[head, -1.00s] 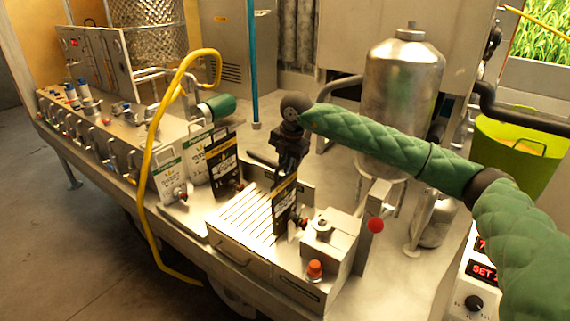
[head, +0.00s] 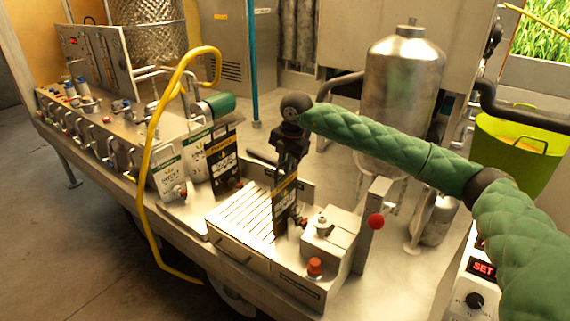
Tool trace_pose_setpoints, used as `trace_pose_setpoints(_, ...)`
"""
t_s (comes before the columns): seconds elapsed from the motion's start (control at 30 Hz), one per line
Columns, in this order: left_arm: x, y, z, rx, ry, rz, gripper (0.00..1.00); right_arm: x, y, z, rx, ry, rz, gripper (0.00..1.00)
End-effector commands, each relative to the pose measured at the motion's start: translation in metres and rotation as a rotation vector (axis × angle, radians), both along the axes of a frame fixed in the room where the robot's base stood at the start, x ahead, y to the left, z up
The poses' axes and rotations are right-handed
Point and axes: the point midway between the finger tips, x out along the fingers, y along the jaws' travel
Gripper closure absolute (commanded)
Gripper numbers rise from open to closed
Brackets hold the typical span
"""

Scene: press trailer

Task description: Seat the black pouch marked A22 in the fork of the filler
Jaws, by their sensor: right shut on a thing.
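A black pouch (head: 284,205) with a yellow band and white print hangs upright at the filler (head: 328,232), over the right end of its slatted drip tray. Its marking is too small to read. My right gripper (head: 289,168) comes from above and is shut on the top of this pouch. The pouch's lower right edge is close to the filler's small fittings and red part; I cannot tell whether it sits in the fork. Another black pouch (head: 222,163) stands to the left, beside white pouches (head: 168,178). My left gripper is not in view.
The slatted drip tray (head: 240,217) is bare left of the held pouch. A yellow hose (head: 147,180) arches at left, and a steel tank (head: 402,95) stands behind my right arm.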

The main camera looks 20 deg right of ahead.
Motion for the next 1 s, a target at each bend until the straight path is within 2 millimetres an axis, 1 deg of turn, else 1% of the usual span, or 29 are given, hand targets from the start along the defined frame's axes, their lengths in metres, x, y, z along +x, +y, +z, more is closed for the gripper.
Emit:
trace_pose_setpoints(0.67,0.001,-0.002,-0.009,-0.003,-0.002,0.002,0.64,0.0,0.0,-0.011,0.0,0.0,0.0,1.0)
trace_pose_setpoints(0.87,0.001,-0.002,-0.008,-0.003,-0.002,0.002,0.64,0.0,0.0,-0.011,0.0,0.0,0.0,1.0)
trace_pose_setpoints(0.9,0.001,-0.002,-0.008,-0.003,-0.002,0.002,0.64,0.0,0.0,-0.011,0.0,0.0,0.0,0.88)
trace_pose_setpoints(0.97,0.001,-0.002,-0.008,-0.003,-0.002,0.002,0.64,0.0,0.0,-0.011,0.0,0.0,0.0,0.77)
trace_pose_setpoints(1.0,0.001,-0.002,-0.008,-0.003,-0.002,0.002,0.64,0.0,0.0,-0.011,0.0,0.0,0.0,0.69)
